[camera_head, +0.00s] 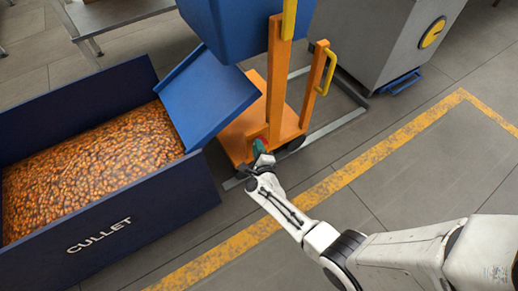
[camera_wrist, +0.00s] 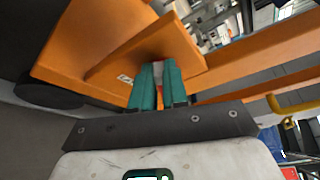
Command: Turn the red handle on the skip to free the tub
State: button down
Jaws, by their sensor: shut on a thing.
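The skip is an orange frame (camera_head: 277,85) on a low base, with a blue tub (camera_head: 235,25) held high on it. A blue chute plate (camera_head: 206,97) slopes from it towards the bin. My gripper (camera_head: 262,152) reaches low at the frame's foot, its teal fingers shut on the red handle (camera_head: 256,141). Only a little red shows there; the fingers hide most of the handle. In the wrist view the teal fingers (camera_wrist: 158,78) stand close together against the orange frame, and the handle between them is hard to make out.
A dark blue bin (camera_head: 150,226) marked CULLET, full of amber pieces, stands at left. A yellow grab bar (camera_head: 327,72) is on the frame's right side. A grey cabinet (camera_head: 385,40) stands at upper right. Floor with a yellow line (camera_head: 385,143) is clear at right.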

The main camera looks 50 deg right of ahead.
jog(key=shift+w+a+f+n+t+h+b, duration=0.1)
jog(key=shift+f+n+t+h+b, duration=0.25)
jog(key=shift+n+b, duration=0.7)
jog(key=shift+a+f+n+t+h+b, duration=0.1)
jog(key=shift+f+n+t+h+b, duration=0.2)
jog(key=shift+n+b, duration=0.75)
jog(key=c, duration=1.1)
grip_release()
jog(key=shift+c, duration=0.2)
jog(key=p+v, duration=0.3)
jog(key=v, duration=0.7)
jog(key=shift+s+a, duration=0.25)
jog(key=shift+s, duration=0.05)
